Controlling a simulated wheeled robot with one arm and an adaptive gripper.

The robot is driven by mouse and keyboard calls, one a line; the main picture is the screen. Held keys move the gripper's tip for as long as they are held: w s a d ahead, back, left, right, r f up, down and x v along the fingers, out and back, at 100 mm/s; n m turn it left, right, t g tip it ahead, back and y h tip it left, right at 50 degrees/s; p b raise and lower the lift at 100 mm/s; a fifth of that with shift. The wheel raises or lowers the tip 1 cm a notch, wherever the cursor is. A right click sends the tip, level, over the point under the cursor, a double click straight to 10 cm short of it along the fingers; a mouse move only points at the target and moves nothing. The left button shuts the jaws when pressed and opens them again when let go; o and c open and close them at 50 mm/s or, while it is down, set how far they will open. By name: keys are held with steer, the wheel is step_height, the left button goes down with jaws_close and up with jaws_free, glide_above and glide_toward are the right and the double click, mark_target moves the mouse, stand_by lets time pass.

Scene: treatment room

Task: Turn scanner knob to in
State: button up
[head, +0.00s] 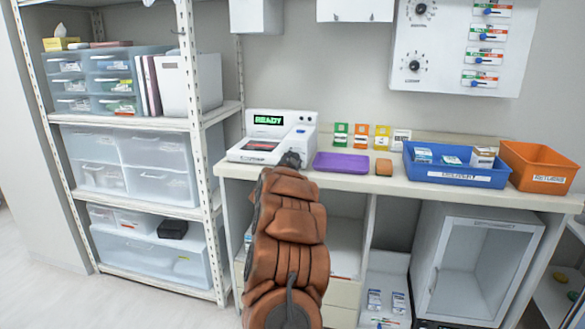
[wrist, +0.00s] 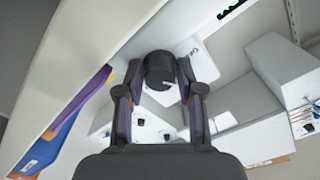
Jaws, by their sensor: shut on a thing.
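The white scanner (head: 303,136) stands on the counter with a green "READY" display (head: 268,120) and a dark slot-like panel on its sloped top. My gripper (head: 290,160) reaches the right front of the scanner in the head view, and my brown arm covers what lies below it. In the wrist view the scanner knob (wrist: 159,68) is a dark round knob with a small light mark. The two fingers of my gripper (wrist: 161,88) stand on either side of it and are shut on it. The knob is hidden in the head view, and its "in" marking cannot be read.
Farther right are a blue bin (head: 455,175) and an orange bin (head: 540,168). A shelf rack (head: 198,120) stands close on the left.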

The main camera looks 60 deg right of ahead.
steer(key=shift+f+m+b, duration=0.1)
steer(key=shift+m+b, duration=0.25)
steer(key=shift+m, duration=0.25)
steer(key=o, duration=1.2)
steer(key=shift+c, duration=0.2)
steer(key=shift+a, duration=0.15)
steer(key=v, duration=1.1)
steer(key=shift+s+a, duration=0.2)
steer(key=shift+a, duration=0.15)
